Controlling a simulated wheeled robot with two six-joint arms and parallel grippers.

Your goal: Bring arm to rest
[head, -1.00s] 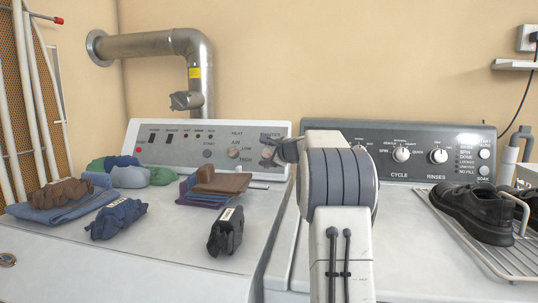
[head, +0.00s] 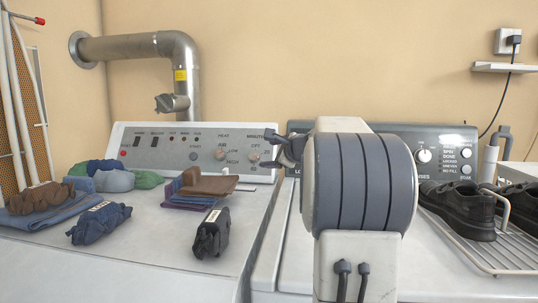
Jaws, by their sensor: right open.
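My right arm rises in the middle of the head view, in front of the right-hand washer, and its thick grey-banded joint hides part of the control panel. My right gripper (head: 277,150) shows only in part, as dark fingers at the left of that joint near the left panel's edge. It is open, with nothing seen between the fingers. My left gripper is not in view.
Folded clothes (head: 207,184), a black bundle (head: 212,233), a blue bundle (head: 99,223) and more laundry (head: 114,180) lie on the left machine (head: 140,250). Black shoes (head: 459,211) stand on a wire rack (head: 497,249) at right. A metal pipe (head: 180,60) runs behind.

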